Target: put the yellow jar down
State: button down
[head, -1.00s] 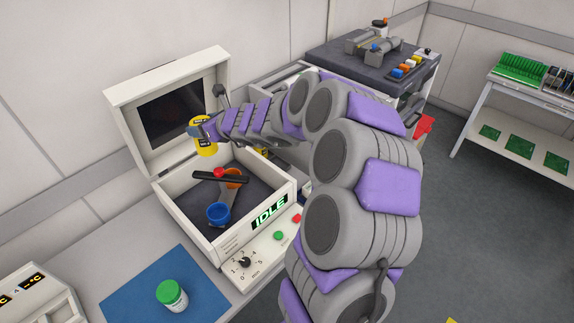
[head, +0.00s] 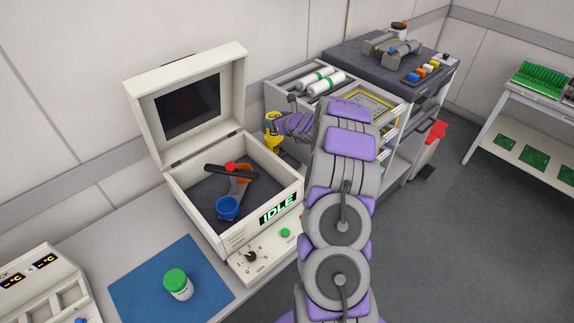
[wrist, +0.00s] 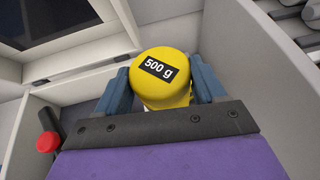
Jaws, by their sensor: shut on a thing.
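The yellow jar (head: 273,131) is between the fingers of my gripper (head: 282,122), at the right side of the open-lidded machine. In the wrist view the jar (wrist: 163,76) carries a black "500 g" label, and the two blue fingers of my gripper (wrist: 160,88) close on its sides. In the head view the jar is partly hidden by my gripper. I cannot tell whether its base touches anything.
The open machine (head: 180,174) shows IDLE and holds a blue cup (head: 228,207). A green-lidded jar (head: 178,284) stands on a blue mat (head: 130,291). Grey floor lies clear at right.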

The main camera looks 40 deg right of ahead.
jog(key=d+f, duration=0.8)
jog(key=f, duration=0.1)
jog(key=w+a+f, duration=0.1)
jog(key=a+f, duration=0.2)
jog(key=f, duration=0.7)
jog(key=shift+f+b, duration=0.3)
jog(key=shift+f, duration=0.05)
jog(key=shift+c, duration=2.4)
grip_release()
jog(key=shift+r, duration=0.1)
jog(key=shift+o, duration=0.7)
jog(key=shift+d+r, duration=0.1)
jog(key=shift+d, duration=0.1)
jog(key=shift+o, duration=1.2)
jog(key=shift+d+f, duration=0.35)
jog(key=shift+d, duration=0.55)
jog(key=p+v, duration=0.1)
jog(key=v, duration=1.1)
jog(key=shift+a, duration=0.25)
